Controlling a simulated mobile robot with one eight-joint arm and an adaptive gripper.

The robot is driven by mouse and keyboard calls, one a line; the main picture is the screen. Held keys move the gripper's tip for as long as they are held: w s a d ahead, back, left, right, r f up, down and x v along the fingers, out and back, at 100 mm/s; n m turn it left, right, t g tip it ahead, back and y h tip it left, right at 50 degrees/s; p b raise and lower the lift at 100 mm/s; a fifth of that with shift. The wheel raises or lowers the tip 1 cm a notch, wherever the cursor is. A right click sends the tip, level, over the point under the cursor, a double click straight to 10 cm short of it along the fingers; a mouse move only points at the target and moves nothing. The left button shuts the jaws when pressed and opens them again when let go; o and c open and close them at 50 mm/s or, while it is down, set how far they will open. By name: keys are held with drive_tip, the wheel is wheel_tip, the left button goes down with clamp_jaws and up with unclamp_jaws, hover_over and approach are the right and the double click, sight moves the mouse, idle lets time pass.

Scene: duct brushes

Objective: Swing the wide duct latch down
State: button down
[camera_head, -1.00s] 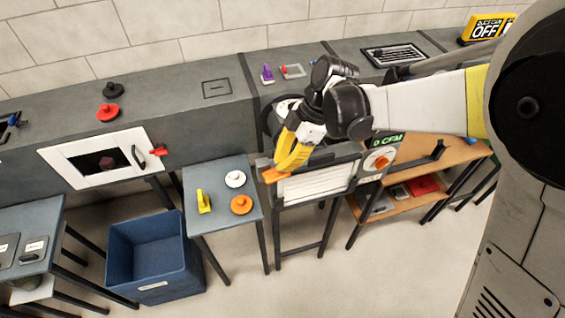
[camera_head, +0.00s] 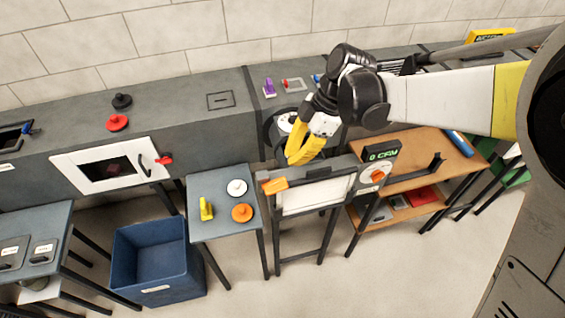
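A red latch (camera_head: 165,159) sits at the right edge of a white-framed door (camera_head: 70,172) with a dark window, on the front of the long grey duct (camera_head: 190,122). A dark curved handle (camera_head: 146,165) is beside it. An orange lever (camera_head: 275,186) sticks out at the upper left of a framed pale panel (camera_head: 315,195). I cannot tell which is the wide duct latch. My gripper (camera_head: 296,162) has yellow fingers pointing down, above and right of the orange lever and apart from it. It holds nothing that I can see; its finger gap is unclear.
A small grey table (camera_head: 208,228) holds a yellow handle, a white knob and an orange knob. A blue bin (camera_head: 155,255) stands on the floor left of it. A green-lettered display (camera_head: 382,153) and an orange dial are right of the panel. A wooden shelf (camera_head: 440,150) stands farther right.

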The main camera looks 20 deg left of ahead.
drive_tip(key=d, duration=0.1)
drive_tip(key=w+d+r, duration=0.2)
drive_tip(key=d, duration=0.1)
drive_tip(key=shift+w+r+p, duration=0.2)
drive_tip(key=shift+r+p, duration=0.05)
drive_tip(key=shift+p, duration=0.1)
